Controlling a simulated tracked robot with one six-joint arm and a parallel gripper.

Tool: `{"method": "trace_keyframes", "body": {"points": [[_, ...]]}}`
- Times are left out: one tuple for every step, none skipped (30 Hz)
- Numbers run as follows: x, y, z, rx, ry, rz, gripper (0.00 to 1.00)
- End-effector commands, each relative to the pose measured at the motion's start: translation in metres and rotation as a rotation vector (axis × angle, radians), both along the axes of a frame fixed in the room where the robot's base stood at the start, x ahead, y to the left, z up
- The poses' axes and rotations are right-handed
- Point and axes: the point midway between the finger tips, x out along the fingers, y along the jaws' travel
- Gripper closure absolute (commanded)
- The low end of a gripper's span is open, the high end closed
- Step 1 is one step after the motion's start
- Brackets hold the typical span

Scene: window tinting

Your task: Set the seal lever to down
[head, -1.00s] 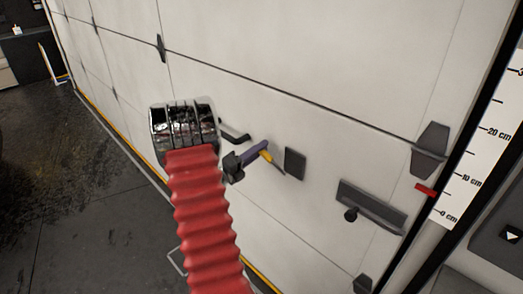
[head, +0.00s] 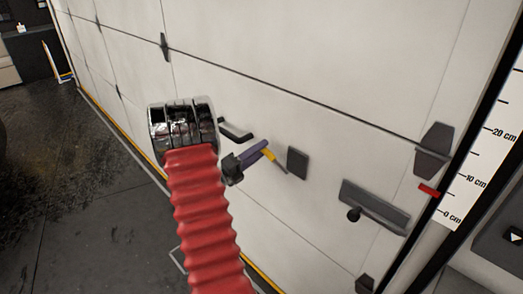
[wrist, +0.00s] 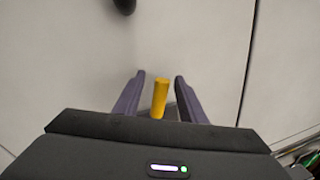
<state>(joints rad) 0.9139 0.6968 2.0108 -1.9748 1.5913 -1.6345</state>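A lever with a yellow grip (head: 269,156) stands out from the white panel, its thin grey end beside a dark square plate. I take it to be the seal lever. My gripper (head: 262,149), with purple fingers, is at the yellow grip. In the wrist view the yellow grip (wrist: 159,98) lies between the two fingers of my gripper (wrist: 159,76), with a gap visible on both sides. The gripper is open around it. The lever's base is mostly hidden in the wrist view.
The dark square plate (head: 297,163) is just right of the lever. A grey bar with a black knob (head: 374,207) is further right. A dark handle (head: 236,131) is to the left, close to my arm. A centimetre scale (head: 478,160) with a red marker (head: 428,190) stands at the right edge.

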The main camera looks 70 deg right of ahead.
Motion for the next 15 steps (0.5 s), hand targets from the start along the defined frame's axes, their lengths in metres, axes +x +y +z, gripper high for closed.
{"method": "trace_keyframes", "body": {"points": [[0.005, 0.006, -0.002, 0.001, 0.0, 0.003, 0.63], [0.007, 0.01, -0.002, 0.001, 0.0, 0.003, 0.63], [0.01, 0.015, -0.003, 0.001, 0.002, 0.004, 0.63], [0.013, 0.019, -0.004, 0.001, 0.002, 0.004, 0.63], [0.016, 0.023, -0.005, 0.001, 0.001, 0.004, 0.63], [0.019, 0.029, -0.007, 0.001, 0.001, 0.004, 0.63], [0.022, 0.033, -0.008, 0.001, 0.001, 0.004, 0.63], [0.024, 0.037, -0.009, 0.001, 0.001, 0.004, 0.63], [0.028, 0.042, -0.01, 0.001, 0.002, 0.004, 0.63], [0.03, 0.047, -0.011, 0.001, 0.002, 0.005, 0.63], [0.033, 0.051, -0.012, 0.001, 0.001, 0.004, 0.63], [0.036, 0.056, -0.013, 0.001, 0.001, 0.004, 0.63], [0.039, 0.06, -0.014, 0.001, 0.002, 0.005, 0.63], [0.041, 0.064, -0.015, 0.002, 0.001, 0.005, 0.63], [0.044, 0.069, -0.016, 0.001, 0.002, 0.005, 0.63]]}}
